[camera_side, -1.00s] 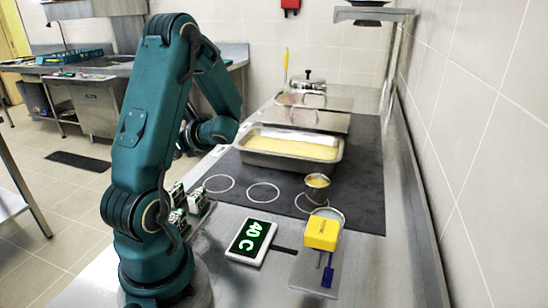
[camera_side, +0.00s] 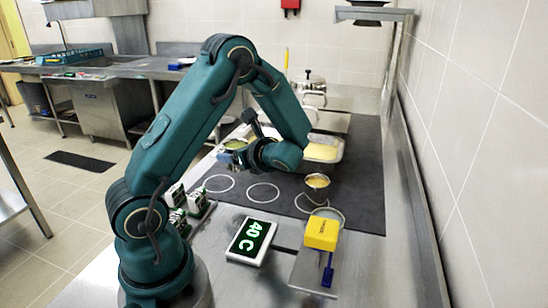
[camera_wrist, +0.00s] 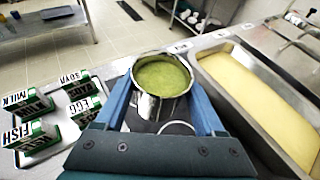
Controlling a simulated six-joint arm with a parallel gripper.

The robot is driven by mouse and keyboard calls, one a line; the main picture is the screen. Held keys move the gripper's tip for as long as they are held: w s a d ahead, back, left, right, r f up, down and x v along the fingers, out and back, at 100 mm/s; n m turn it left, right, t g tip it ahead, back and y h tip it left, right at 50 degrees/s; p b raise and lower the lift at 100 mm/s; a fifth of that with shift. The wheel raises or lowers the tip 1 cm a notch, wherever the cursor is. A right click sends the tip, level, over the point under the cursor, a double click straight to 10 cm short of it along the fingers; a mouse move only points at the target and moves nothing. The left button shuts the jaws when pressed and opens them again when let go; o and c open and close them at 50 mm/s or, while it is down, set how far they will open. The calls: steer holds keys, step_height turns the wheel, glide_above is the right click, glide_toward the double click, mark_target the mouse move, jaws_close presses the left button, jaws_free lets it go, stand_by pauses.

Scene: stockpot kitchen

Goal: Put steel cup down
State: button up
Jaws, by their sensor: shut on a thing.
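My gripper (camera_wrist: 160,98) is shut on a steel cup (camera_wrist: 150,106) filled with green liquid; its two blue fingers sit on either side of the cup. In the side view the held cup (camera_side: 236,145) is upright and raised above the left part of the dark mat (camera_side: 350,200), with my gripper (camera_side: 232,157) partly hidden by my wrist. White rings (camera_side: 263,192) are marked on the mat; part of one ring (camera_wrist: 178,127) shows below the cup in the wrist view. A second steel cup (camera_side: 317,191) with yellow contents stands on the mat to the right.
A long steel pan (camera_wrist: 228,88) of yellow food lies right of the held cup. Several labelled cartons (camera_wrist: 38,135) stand at left on a tray. A display reading 40 C (camera_side: 251,241) and a yellow block (camera_side: 321,232) are near the front. The middle rings are clear.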

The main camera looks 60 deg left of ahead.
steer(key=w+f, duration=0.1)
steer(key=w, duration=0.1)
steer(key=w+d+f, duration=0.2)
steer(key=w+f, duration=0.1)
steer(key=shift+w+d, duration=0.15)
steer(key=shift+w, duration=0.2)
steer(key=shift+f, duration=1.9)
steer(key=shift+f, duration=0.15)
steer(key=o, duration=1.6)
steer(key=shift+c, duration=0.2)
